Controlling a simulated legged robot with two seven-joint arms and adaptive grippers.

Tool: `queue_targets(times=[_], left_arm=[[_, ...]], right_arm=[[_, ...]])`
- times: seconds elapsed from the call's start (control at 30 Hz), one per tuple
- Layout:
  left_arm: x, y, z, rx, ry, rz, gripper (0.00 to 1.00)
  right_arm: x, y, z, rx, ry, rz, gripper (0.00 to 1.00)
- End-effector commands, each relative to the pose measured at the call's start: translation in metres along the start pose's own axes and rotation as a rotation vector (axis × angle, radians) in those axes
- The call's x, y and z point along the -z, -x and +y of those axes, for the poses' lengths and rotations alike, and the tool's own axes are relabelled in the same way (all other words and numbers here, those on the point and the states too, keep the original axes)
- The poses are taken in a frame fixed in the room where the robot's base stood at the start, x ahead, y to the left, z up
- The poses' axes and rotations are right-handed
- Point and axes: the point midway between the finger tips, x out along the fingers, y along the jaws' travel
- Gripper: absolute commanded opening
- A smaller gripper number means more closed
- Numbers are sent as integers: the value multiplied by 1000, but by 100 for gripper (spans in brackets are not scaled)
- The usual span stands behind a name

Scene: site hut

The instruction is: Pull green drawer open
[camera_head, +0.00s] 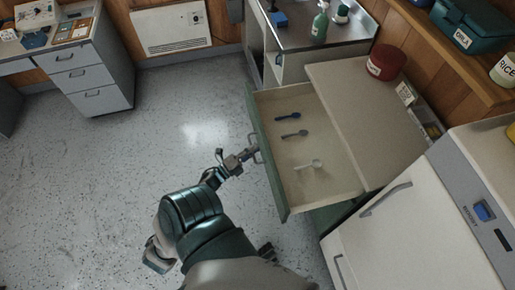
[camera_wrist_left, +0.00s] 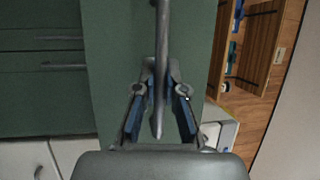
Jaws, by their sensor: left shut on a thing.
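The green drawer (camera_head: 265,150) stands well out from its cabinet in the head view, with its pale inside showing. Two dark blue spoons (camera_head: 294,133) and a white spoon (camera_head: 308,165) lie in it. My left gripper (camera_head: 248,155) is at the drawer's front, shut on the bar handle (camera_head: 256,148). In the left wrist view the handle (camera_wrist_left: 161,60) runs between the blue-padded fingers of the left gripper (camera_wrist_left: 160,95), in front of the green drawer front (camera_wrist_left: 108,70). My right gripper is not in view.
A white fridge (camera_head: 400,235) stands right beside the drawer. The counter (camera_head: 350,110) above holds a dark red pot (camera_head: 386,62). A sink unit with a green bottle (camera_head: 320,24) is behind. A grey desk (camera_head: 85,70) stands far left. The speckled floor to the left is clear.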

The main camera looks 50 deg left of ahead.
Motion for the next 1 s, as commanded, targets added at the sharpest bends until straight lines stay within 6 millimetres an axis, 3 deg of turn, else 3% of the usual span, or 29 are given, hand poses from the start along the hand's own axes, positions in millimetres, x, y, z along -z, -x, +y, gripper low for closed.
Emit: queue_targets(times=[0.3, 0.33, 0.4, 0.43, 0.77, 0.87, 1.0], left_arm=[[-1, 2, 4, -9, 1, -4, 0], [-1, 2, 4, -9, 1, -4, 15], [-1, 2, 3, -8, 1, -4, 32], [-1, 2, 3, -7, 1, -4, 36], [0, 3, 2, -3, 1, -2, 36], [0, 14, 1, -4, 2, -3, 36], [0, 43, 3, -8, 2, -4, 36]], right_arm=[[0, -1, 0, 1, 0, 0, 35], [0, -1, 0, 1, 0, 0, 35], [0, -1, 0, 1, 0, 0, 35], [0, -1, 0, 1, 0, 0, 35], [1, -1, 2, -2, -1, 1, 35], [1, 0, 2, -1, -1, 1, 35], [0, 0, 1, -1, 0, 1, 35]])
